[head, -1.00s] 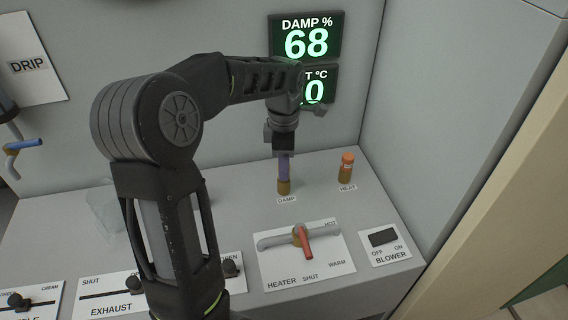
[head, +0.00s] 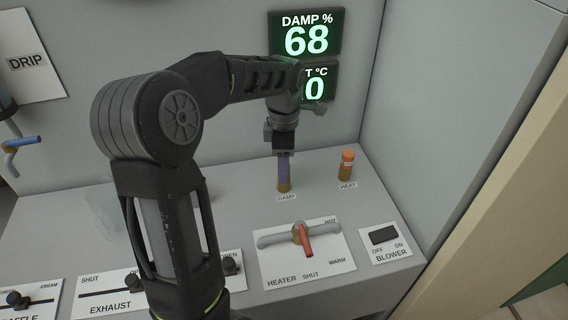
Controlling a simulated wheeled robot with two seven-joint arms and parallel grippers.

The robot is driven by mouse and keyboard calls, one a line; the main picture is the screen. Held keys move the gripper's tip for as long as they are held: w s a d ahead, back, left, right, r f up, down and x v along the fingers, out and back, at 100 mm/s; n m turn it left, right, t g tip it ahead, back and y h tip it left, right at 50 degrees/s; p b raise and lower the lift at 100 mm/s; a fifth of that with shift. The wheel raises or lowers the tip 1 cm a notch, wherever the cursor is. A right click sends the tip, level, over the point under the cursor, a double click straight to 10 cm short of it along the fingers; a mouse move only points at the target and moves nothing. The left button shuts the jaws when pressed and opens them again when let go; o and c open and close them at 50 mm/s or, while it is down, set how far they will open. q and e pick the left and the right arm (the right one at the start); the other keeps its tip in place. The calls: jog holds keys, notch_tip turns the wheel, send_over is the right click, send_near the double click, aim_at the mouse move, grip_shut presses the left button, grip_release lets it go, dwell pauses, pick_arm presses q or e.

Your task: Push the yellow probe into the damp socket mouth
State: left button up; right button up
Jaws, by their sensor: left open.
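My left gripper (head: 283,152) points down at the top end of a purple-blue rod (head: 283,171). The gripper is open, with its jaws at or just above the rod's top. The rod stands upright in the brass-yellow socket (head: 284,187) labelled DAMP. I see no separate yellow probe; only the socket part looks yellow. The socket mouth is hidden by the rod. My right gripper is not in view.
An orange-capped plug (head: 347,158) stands at the HEAT label on the right. In front are the heater lever (head: 304,238) with a red handle and the blower switch (head: 383,236). My left arm covers the counter's left middle.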

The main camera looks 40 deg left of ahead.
pick_arm(q)
notch_tip(320, 180, up, 8)
jog(key=shift+f, duration=0.15)
dwell(1.1)
